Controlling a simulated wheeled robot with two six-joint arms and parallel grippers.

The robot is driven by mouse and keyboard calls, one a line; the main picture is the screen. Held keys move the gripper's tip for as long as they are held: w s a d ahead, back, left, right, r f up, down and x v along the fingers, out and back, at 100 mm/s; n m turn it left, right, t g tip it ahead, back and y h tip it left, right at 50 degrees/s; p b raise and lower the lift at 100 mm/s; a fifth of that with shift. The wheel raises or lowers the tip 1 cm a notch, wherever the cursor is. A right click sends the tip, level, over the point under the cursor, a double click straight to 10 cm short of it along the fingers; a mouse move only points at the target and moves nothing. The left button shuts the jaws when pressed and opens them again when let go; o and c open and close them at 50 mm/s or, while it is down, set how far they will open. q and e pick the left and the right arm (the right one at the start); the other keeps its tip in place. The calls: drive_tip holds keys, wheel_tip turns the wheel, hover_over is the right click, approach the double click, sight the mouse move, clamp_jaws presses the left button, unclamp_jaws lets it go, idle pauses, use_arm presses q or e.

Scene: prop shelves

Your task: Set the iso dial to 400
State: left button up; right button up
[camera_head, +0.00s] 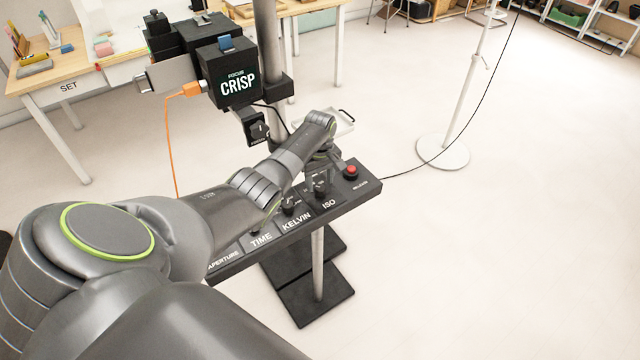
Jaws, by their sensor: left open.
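The ISO dial (320,186) is a small dark knob on the sloped black control panel (345,196), above the white ISO label. Its setting is too small to read. My left arm reaches across the panel from the left. My left gripper (321,170) points down right at the ISO dial, open, with its fingers close over or around the knob. I cannot tell whether they touch it. My right gripper is not in view.
The Kelvin dial (289,204) is just left of the ISO dial, and a red release button (351,170) is to its right. My arm covers part of the panel. A black camera box (232,75) reading CRISP stands behind on a pole (267,40).

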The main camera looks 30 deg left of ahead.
use_arm(q)
drive_tip(key=shift+f, duration=1.1)
drive_tip(key=c, duration=1)
